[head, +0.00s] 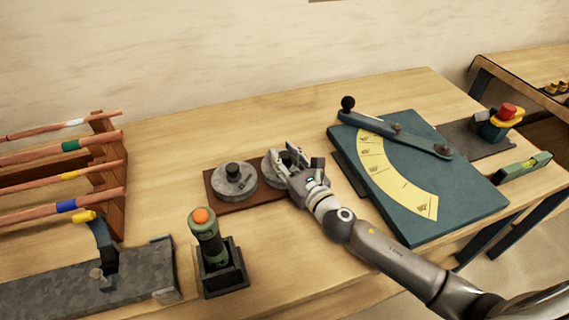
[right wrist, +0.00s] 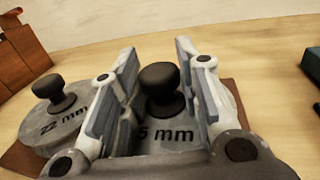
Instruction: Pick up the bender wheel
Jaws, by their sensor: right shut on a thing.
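Two grey bender wheels with black knobs are at the brown wooden board (head: 228,204). The left wheel (head: 235,181) reads "22 mm" in the right wrist view (right wrist: 62,122) and lies on the board. My right gripper (head: 287,158) is over the other wheel (head: 271,176) and partly hides it. In the right wrist view its black knob (right wrist: 160,85) stands between the two fingers, and the lettering ends in "5 mm", its start hidden. The gripper is shut on this wheel. I cannot tell whether the wheel touches the board. My left gripper is not in view.
A blue bending plate (head: 455,195) with a yellow scale and lever lies right of my gripper. A green tool with an orange top (head: 207,230) stands in front. A rack of copper pipes (head: 112,180) is at left. The table behind the wheels is clear.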

